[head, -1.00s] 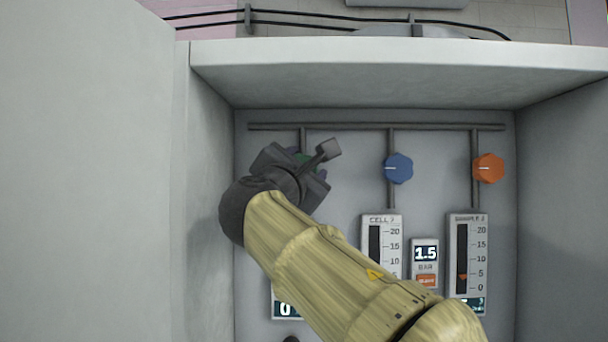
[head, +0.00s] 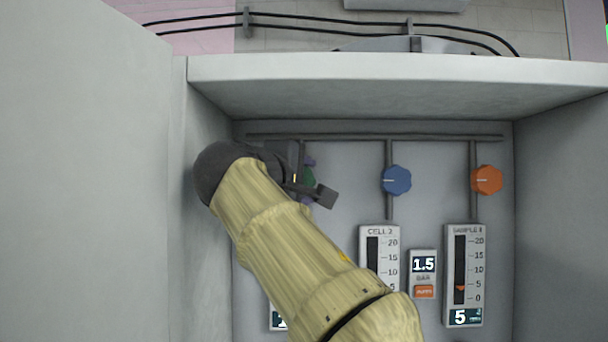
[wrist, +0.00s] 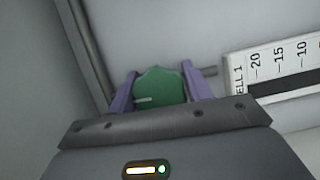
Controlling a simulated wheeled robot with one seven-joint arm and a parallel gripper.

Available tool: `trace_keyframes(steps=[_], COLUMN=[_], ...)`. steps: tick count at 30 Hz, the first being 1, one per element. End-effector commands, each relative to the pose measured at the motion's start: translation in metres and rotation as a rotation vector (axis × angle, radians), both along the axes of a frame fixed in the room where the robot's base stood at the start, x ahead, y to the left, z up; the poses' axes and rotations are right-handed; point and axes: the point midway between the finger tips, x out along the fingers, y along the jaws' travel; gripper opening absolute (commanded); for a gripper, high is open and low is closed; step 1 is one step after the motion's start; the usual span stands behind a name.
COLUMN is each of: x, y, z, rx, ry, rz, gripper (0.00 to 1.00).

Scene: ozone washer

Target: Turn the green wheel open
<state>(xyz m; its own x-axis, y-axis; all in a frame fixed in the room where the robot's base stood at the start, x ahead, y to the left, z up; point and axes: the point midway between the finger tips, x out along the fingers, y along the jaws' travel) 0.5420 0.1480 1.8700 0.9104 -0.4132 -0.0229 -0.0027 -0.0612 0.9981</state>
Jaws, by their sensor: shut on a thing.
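The green wheel (wrist: 160,88) sits between the two purple fingers of my gripper (wrist: 158,92) in the wrist view. A pale mark line shows on its left part. My gripper is shut on it, one finger on each side. In the head view my gripper (head: 308,178) is at the left end of the row of knobs, and only part of the green wheel (head: 308,179) shows past my wrist. The gauge marked CELL 1 (wrist: 285,65) is to the right of the wheel in the wrist view; in the head view my arm hides most of it.
A blue knob (head: 396,181) and an orange knob (head: 487,180) are to the right, on vertical pipes under a horizontal pipe (head: 370,137). Gauges CELL 2 (head: 379,233) and SAMPLE (head: 463,238) and a 1.5 bar display (head: 423,264) are below. Cabinet walls enclose both sides and the top.

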Motion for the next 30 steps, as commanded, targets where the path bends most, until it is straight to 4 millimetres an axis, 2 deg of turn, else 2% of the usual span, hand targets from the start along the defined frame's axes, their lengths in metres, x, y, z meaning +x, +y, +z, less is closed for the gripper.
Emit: trace_keyframes(steps=[30], x=[0.0008], y=[0.003], z=[-0.0081], rx=[0.966], ry=[-0.026], rz=[-0.006], gripper=[0.26])
